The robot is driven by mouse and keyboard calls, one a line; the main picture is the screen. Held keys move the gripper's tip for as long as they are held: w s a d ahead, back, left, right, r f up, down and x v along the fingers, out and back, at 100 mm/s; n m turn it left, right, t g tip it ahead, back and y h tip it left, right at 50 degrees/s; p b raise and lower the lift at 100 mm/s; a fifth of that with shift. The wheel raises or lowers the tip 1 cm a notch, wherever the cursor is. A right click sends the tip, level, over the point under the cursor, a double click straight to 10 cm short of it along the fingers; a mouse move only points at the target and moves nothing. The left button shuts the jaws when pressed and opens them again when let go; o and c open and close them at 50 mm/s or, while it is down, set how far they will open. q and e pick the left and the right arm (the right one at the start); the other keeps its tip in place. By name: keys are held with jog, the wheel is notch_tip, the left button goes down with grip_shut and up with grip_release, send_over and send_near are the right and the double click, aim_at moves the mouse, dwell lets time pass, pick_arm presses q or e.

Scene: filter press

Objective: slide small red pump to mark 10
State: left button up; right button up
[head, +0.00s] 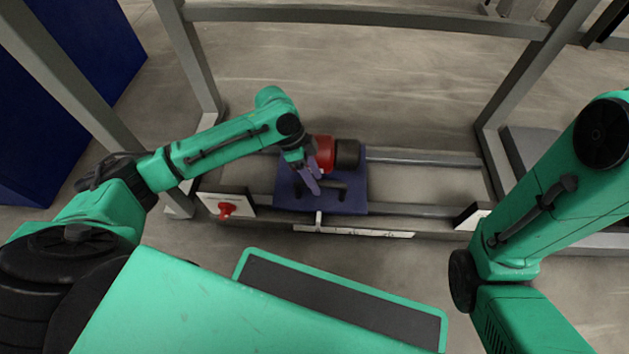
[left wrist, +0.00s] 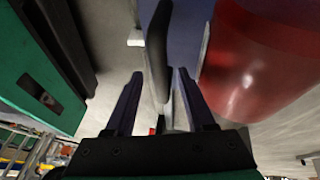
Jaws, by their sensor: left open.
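The small red pump (head: 325,154) with its black end (head: 347,154) sits on a blue sliding plate (head: 345,206) across two grey rails. A black handle (head: 338,190) shows on the plate. A white pointer (head: 318,220) hangs from the plate's front edge over a white scale strip (head: 370,233); its numbers are too small to read. My left gripper (head: 310,179) is open, low over the plate in front of the pump. In the left wrist view, a dark bar (left wrist: 158,50) stands between its fingers (left wrist: 160,75), with the red pump (left wrist: 260,60) at right. My right gripper is out of view.
A white panel with a red knob (head: 226,209) is left of the plate. The front rail (head: 415,210) is clear to the right, up to a dark-and-white end block (head: 473,215). Grey frame posts (head: 192,70) stand at both sides.

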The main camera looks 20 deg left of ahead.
pick_arm(q)
grip_shut()
dwell(1.4)
